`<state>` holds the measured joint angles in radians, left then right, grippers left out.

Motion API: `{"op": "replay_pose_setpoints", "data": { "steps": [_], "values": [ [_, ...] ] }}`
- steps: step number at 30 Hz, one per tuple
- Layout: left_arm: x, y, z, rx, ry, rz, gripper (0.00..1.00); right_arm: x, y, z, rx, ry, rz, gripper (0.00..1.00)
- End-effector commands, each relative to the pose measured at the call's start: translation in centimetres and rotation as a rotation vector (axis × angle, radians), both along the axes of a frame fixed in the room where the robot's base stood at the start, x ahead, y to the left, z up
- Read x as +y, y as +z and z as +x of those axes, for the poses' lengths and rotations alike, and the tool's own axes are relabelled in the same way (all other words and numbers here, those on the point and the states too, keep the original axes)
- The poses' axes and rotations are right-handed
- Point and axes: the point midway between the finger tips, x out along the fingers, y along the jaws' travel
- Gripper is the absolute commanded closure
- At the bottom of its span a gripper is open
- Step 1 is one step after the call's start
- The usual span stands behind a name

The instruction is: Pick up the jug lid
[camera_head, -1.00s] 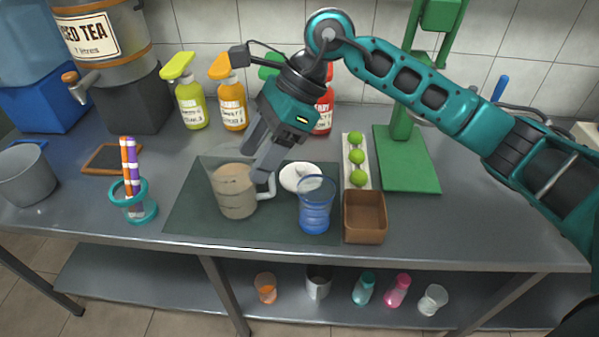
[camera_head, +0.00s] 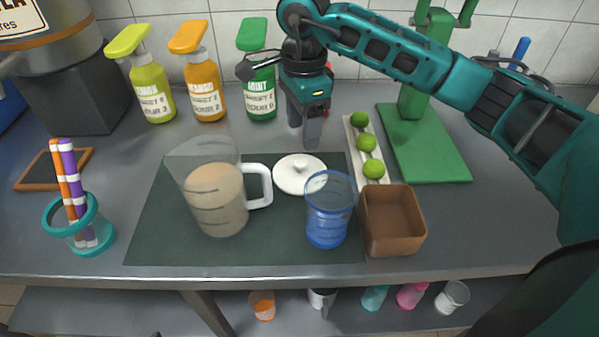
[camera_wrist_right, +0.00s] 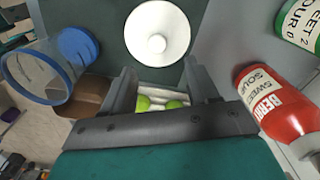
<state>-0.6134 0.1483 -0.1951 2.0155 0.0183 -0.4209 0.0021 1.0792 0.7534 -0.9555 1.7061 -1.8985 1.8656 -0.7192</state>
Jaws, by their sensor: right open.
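The jug lid (camera_head: 299,174) is a white disc with a small knob, lying on the dark green mat (camera_head: 155,235) behind the blue cup. It also shows in the right wrist view (camera_wrist_right: 157,32), beyond the fingertips. The clear jug (camera_head: 218,200), with a tan drink and white handle, stands just left of the lid. My right gripper (camera_head: 304,135) is open and empty, pointing down behind the lid and apart from it. In the right wrist view its two fingers (camera_wrist_right: 165,85) are spread, with limes showing between them. My left gripper is not in view.
A blue cup (camera_head: 328,222) stands right in front of the lid. A brown box (camera_head: 393,222) and a white tray of limes (camera_head: 367,145) are to the right. Syrup bottles (camera_head: 200,85) line the back. A straw holder (camera_head: 80,230) stands left.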

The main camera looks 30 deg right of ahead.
Motion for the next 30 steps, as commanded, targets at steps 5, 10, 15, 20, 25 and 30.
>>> {"op": "replay_pose_setpoints", "data": {
  "steps": [5,10,15,20,25,30],
  "values": [
    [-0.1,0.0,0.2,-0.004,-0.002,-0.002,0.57,0.0,-1.9,0.0,0.001,0.001,0.000,0.41],
    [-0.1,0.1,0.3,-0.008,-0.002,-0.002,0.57,0.4,-3.6,-0.2,0.002,0.002,0.001,0.41],
    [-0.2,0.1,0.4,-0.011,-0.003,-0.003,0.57,0.7,-6.1,-0.5,0.003,0.000,0.001,0.41],
    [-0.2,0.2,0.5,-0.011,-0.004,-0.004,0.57,0.7,-7.2,-0.4,0.000,0.000,0.001,0.41],
    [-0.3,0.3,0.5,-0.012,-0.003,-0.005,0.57,0.7,-7.2,-0.4,-0.001,0.000,0.001,0.41],
    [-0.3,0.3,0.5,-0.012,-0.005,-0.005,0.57,0.7,-7.2,-0.4,-0.001,0.000,0.001,0.53]
  ]
}}
